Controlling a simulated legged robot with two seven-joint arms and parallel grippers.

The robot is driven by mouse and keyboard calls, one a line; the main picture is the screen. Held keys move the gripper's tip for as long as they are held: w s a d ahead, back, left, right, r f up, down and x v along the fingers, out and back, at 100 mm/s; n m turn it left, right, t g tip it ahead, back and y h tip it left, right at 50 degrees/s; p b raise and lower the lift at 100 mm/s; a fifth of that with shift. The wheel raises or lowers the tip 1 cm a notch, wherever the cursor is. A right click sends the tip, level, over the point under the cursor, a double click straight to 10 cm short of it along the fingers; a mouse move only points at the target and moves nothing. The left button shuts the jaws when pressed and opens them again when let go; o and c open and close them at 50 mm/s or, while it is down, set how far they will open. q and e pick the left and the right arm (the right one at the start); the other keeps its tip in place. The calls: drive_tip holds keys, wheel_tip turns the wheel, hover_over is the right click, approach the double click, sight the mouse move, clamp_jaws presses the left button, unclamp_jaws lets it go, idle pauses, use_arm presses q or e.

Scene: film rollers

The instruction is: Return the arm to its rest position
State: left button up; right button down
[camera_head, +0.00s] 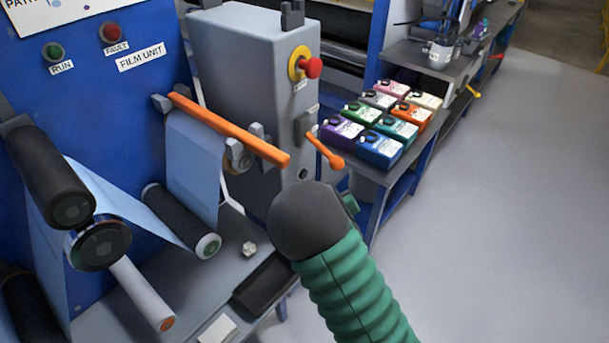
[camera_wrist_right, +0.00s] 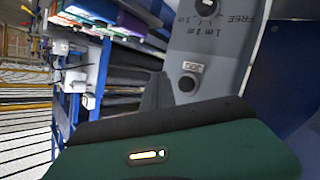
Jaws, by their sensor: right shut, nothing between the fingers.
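My right arm (camera_head: 350,285), with a green ribbed sleeve and a dark grey rounded end, reaches up from the bottom of the head view in front of the film unit. Its end hides most of the right gripper there; only a small green part shows at its right side. In the right wrist view, the dark fingers of my right gripper (camera_wrist_right: 158,92) stand up past the green and black housing. They are shut and empty, in front of the grey control box (camera_wrist_right: 205,60). My left gripper is in neither view.
The grey control box (camera_head: 245,80) carries a red stop button (camera_head: 313,67) and an orange-handled lever (camera_head: 326,150) just above my arm's end. An orange bar (camera_head: 225,125) and rollers (camera_head: 180,220) are at left. Several coloured jugs (camera_head: 380,148) stand on a side bench. The right floor is clear.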

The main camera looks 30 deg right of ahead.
drive_tip(key=shift+s, duration=0.15)
idle(0.3)
drive_tip(key=s+a+r+g+y+p, duration=0.2)
drive_tip(key=s+a+g, duration=0.3)
drive_tip(key=s+a, duration=0.3)
drive_tip(key=s+a+r+m+g+y+p, duration=0.1)
drive_tip(key=s+a+g+p, duration=0.4)
drive_tip(key=s, duration=0.8)
drive_tip(key=a+r+g+y, duration=0.1)
drive_tip(key=a+y, duration=0.1)
drive_tip(key=a, duration=0.1)
drive_tip(key=shift+s+a, duration=0.25)
drive_tip(key=shift+s, duration=0.1)
